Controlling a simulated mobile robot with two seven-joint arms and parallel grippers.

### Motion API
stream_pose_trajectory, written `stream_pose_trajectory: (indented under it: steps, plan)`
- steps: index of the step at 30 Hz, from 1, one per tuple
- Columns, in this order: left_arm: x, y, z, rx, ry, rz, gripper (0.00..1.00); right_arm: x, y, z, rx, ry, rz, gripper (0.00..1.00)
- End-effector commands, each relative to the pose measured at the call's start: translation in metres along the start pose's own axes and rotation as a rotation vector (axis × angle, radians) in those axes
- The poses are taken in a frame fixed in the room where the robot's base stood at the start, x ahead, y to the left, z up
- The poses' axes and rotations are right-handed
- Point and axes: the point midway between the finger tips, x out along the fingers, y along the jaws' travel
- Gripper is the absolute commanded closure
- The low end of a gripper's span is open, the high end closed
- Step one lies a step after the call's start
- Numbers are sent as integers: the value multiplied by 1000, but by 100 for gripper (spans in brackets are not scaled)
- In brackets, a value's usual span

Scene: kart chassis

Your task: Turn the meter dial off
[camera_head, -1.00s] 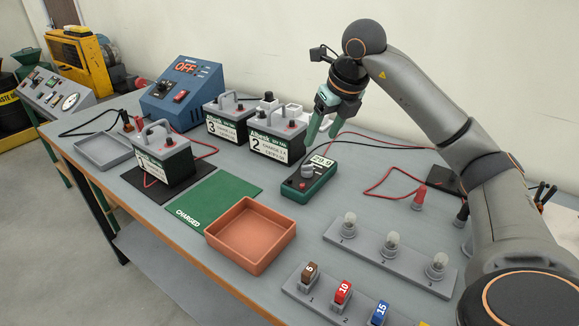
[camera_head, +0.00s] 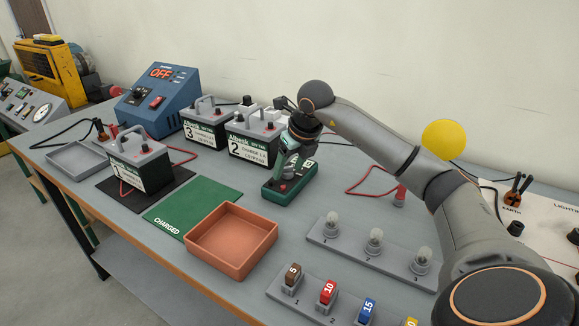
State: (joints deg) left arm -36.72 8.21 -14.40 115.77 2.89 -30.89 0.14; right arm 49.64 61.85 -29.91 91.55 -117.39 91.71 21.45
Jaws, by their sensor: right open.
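The green meter (camera_head: 280,196) lies on the bench behind the orange tray. My right gripper (camera_head: 284,174) reaches in from the right and points down over the meter, with its open fingers at the dial. The dial is mostly hidden by the fingers, so its setting cannot be read. The meter's display is largely covered by the gripper, with only a sliver showing at its right. I cannot tell whether the fingers touch the dial. My left gripper is not in view.
Batteries 2 (camera_head: 254,146) and 3 (camera_head: 205,128) stand close behind and left of the meter. The orange tray (camera_head: 230,258) lies in front, and a bulb board (camera_head: 368,252) stands to the right. A red lead (camera_head: 366,190) runs behind. A yellow ball (camera_head: 447,146) shows beyond my arm.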

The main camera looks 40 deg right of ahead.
Motion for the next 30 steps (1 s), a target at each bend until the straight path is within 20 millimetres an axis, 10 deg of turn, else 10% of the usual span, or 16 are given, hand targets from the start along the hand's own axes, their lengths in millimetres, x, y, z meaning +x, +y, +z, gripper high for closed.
stream_pose_trajectory:
  steps: [20, 30]
  plan:
    - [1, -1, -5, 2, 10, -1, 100, -1, 0, 0, 1, 0, 0, 100]
    - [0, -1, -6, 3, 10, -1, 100, -1, 0, 0, -7, 0, 3, 100]
